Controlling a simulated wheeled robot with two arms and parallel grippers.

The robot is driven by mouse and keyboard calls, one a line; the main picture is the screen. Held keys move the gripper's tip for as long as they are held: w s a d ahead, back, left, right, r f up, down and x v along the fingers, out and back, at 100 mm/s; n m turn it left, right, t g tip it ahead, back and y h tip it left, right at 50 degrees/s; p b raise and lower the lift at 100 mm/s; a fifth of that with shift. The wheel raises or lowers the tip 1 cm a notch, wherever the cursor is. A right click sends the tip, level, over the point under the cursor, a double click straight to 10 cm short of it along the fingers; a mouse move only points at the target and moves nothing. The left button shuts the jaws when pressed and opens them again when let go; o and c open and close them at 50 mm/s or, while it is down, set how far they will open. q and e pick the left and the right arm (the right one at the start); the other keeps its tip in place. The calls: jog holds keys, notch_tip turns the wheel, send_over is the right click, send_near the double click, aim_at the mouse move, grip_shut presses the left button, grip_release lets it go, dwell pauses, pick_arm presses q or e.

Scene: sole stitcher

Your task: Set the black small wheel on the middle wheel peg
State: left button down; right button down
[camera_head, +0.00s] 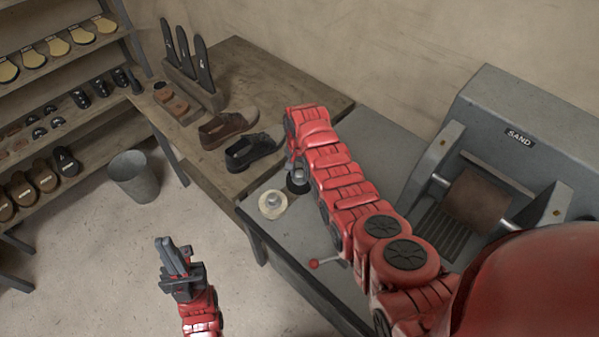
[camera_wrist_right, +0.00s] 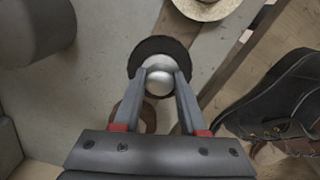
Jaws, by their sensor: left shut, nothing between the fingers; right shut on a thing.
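The black small wheel (camera_wrist_right: 147,50) is a dark disc with a shiny silver knob. My right gripper (camera_wrist_right: 160,88) is shut on the knob, with a finger on each side. In the head view the wheel (camera_head: 297,186) shows at the grey bench's left part, beside a cream wheel (camera_head: 272,204) with a silver knob. My right arm partly covers it there, and I cannot tell whether the wheel rests on something. I cannot make out the middle wheel peg; the arm and gripper hide that area. My left gripper (camera_head: 172,256) is shut and empty above the floor.
The grey machine bench (camera_head: 285,240) carries a sander (camera_head: 530,125) at right and a red-knobbed lever (camera_head: 314,264). A brown round thing (camera_wrist_right: 148,118) shows partly beneath my right fingers. Shoes (camera_head: 254,150) stand on the wooden table. A bucket (camera_head: 133,178) and shelves are at left.

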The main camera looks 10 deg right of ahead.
jog(key=shift+c, duration=1.9)
grip_release()
jog(key=shift+r, duration=0.1)
notch_tip(320, 180, up, 7)
jog(key=shift+r+b, duration=0.2)
jog(key=shift+b, duration=0.85)
notch_tip(320, 180, up, 10)
jog(key=p, duration=0.8)
jog(key=shift+f, duration=0.1)
